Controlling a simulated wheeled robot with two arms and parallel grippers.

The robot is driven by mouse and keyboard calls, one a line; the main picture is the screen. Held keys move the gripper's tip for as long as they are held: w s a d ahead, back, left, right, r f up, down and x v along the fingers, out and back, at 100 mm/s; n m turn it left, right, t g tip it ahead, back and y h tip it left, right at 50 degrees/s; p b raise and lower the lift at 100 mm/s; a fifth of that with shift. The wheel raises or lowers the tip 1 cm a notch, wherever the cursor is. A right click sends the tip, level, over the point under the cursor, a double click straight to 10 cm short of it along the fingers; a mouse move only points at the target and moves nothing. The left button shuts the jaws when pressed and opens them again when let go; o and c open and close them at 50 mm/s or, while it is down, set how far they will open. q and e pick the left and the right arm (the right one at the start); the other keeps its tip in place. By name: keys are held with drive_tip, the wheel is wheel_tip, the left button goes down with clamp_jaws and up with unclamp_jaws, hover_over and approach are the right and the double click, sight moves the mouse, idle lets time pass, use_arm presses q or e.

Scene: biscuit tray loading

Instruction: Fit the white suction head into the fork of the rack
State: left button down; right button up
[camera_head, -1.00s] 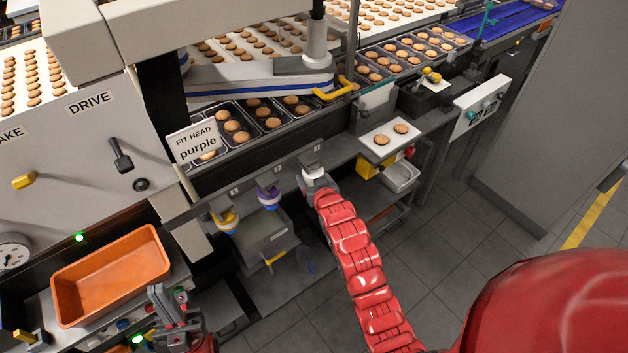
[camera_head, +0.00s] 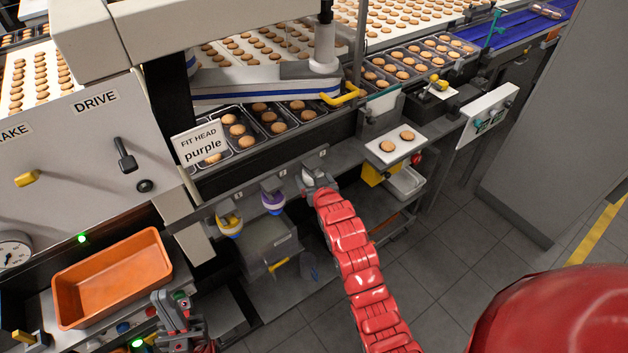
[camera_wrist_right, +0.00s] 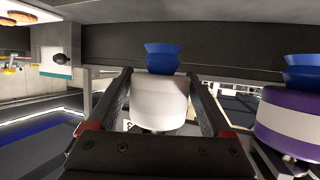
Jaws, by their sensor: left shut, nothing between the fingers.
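The white suction head (camera_head: 307,177), with a blue cup, is at the third place of the grey rack rail (camera_head: 250,187). In the right wrist view the white head (camera_wrist_right: 160,98) sits between both fingers of my right gripper (camera_wrist_right: 160,100), which look shut on it. In the head view this gripper (camera_head: 314,184) is at the rack end of the red arm. Whether the head is seated in its fork is hidden. A purple-banded head (camera_head: 272,201) and a yellow one (camera_head: 229,224) hang to its left. My left gripper (camera_head: 170,307) is shut and empty, low at the left.
A sign reading "FIT HEAD purple" (camera_head: 200,146) stands above the rack. An orange bin (camera_head: 112,278) is at lower left. A small white plate with two biscuits (camera_head: 383,152) is right of the rack. The grey floor at right is clear.

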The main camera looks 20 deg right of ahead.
drive_tip(key=shift+o, duration=0.8)
drive_tip(key=shift+s, duration=0.1)
drive_tip(key=shift+s+r, duration=0.1)
drive_tip(key=shift+s, duration=0.4)
drive_tip(key=p+v, duration=0.2)
drive_tip(key=v, duration=1.4)
drive_tip(key=shift+r, duration=0.25)
drive_tip(key=shift+s, duration=0.1)
